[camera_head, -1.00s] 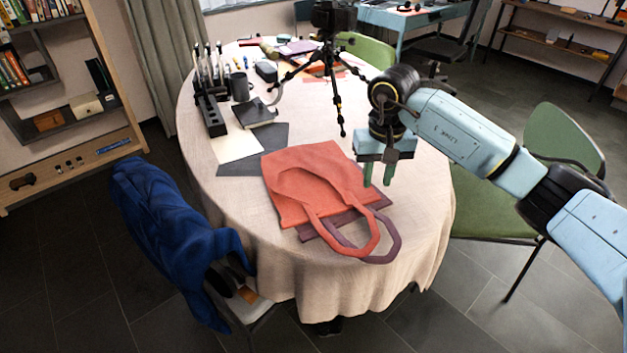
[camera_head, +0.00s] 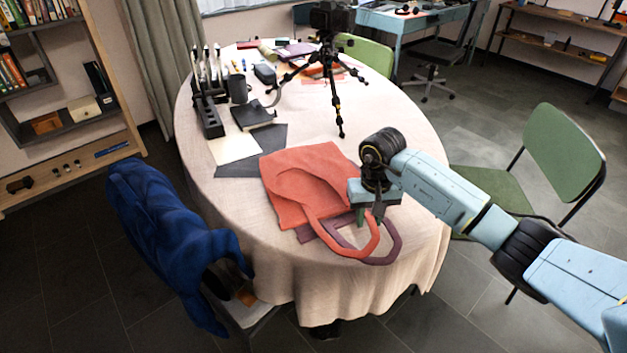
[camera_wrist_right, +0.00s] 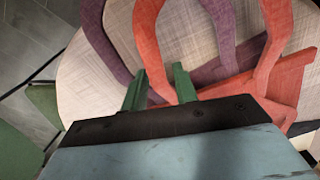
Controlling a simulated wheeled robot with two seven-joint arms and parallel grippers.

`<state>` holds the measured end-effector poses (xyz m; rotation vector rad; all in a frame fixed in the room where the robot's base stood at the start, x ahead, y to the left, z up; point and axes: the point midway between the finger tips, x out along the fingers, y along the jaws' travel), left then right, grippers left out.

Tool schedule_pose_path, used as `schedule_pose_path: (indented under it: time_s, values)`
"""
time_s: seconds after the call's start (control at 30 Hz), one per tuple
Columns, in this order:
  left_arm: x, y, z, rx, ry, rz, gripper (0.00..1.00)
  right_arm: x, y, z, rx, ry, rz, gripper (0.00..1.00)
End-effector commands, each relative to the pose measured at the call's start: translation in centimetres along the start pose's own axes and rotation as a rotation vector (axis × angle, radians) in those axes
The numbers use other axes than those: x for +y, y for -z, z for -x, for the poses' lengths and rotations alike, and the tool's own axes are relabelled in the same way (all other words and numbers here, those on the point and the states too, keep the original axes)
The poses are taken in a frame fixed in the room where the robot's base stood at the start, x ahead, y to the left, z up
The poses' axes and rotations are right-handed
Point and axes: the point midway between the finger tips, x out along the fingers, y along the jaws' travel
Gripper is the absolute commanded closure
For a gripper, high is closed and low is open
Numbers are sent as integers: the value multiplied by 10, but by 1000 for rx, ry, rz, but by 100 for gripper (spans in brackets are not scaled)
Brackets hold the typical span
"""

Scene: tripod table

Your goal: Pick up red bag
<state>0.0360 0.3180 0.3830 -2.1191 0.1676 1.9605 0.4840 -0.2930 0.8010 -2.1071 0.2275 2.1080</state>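The red bag (camera_head: 305,180) lies flat on the round table, with its looped handle hanging toward the near edge. A purple bag (camera_head: 383,245) lies partly under it, and its handle shows at the right. My right gripper (camera_head: 367,218) is low over the right side of the bags, beside the red handle. In the right wrist view my right gripper (camera_wrist_right: 160,88) has its two green fingers apart, with red cloth (camera_wrist_right: 150,40) and purple cloth around the tips. Whether the fingers touch the cloth, I cannot tell. My left gripper is not in view.
The round table (camera_head: 420,170) also holds a black tripod (camera_head: 328,70), a mug (camera_head: 239,88), papers and a dark notebook (camera_head: 252,116). A blue garment (camera_head: 170,230) hangs over a chair at the left. A green chair (camera_head: 550,150) stands at the right.

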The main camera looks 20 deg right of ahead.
Motion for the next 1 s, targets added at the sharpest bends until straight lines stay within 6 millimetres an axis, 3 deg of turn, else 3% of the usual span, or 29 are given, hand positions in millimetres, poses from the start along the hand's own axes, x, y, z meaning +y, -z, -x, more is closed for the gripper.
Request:
schedule_pose_path:
  time_s: [0.1,0.33,0.57,0.83,1.0]
  values:
    - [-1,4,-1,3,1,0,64,0,0,-9,0,1,-1,71]
    - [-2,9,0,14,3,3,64,0,0,-9,1,0,-1,72]
    - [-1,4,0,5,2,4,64,0,0,-9,1,0,-1,100]
    - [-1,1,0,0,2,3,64,0,1,-7,3,0,-1,100]
    - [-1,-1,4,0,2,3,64,1,2,14,6,0,1,100]
